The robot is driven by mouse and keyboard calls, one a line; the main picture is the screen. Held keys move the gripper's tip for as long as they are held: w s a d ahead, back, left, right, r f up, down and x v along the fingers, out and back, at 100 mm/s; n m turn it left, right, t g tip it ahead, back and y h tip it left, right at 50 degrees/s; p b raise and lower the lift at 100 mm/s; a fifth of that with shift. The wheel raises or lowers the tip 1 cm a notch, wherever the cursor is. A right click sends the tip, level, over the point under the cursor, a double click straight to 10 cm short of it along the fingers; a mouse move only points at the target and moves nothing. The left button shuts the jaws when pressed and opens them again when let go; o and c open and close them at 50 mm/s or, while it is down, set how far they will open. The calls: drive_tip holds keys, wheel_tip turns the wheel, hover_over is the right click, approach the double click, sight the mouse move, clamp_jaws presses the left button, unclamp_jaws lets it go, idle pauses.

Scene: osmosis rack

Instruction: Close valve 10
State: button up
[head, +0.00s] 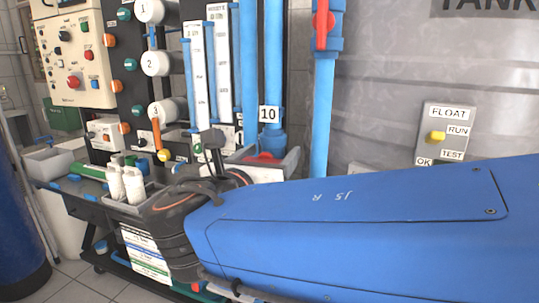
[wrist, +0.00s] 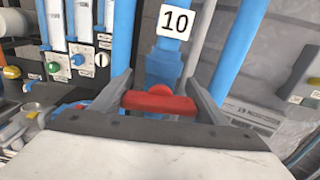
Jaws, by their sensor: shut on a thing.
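The valve marked 10 has a red handle (wrist: 158,103) on a blue vertical pipe (wrist: 165,65), below a white label 10 (wrist: 174,22). In the wrist view the handle lies crosswise to the pipe. My gripper (wrist: 160,101) has one grey finger at each end of the handle and is shut on it. In the head view the label 10 (head: 269,114) hangs on the blue pipe, and a bit of the red handle (head: 265,156) shows at my gripper (head: 268,160). My blue arm hides what is below.
Another red valve handle (head: 322,24) stands upright on the blue pipe to the right. A float switch box (head: 445,133) is on the grey tank. White bottles (head: 125,184) stand in a tray at left. A control panel (head: 74,52) is at upper left.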

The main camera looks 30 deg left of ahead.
drive_tip(key=shift+m, duration=0.4)
drive_tip(key=o, duration=1)
drive_tip(key=shift+o, duration=0.2)
drive_tip(key=shift+s, duration=0.1)
drive_tip(key=s+d, duration=0.2)
drive_tip(key=s, duration=1.5)
drive_tip(key=shift+s, duration=0.15)
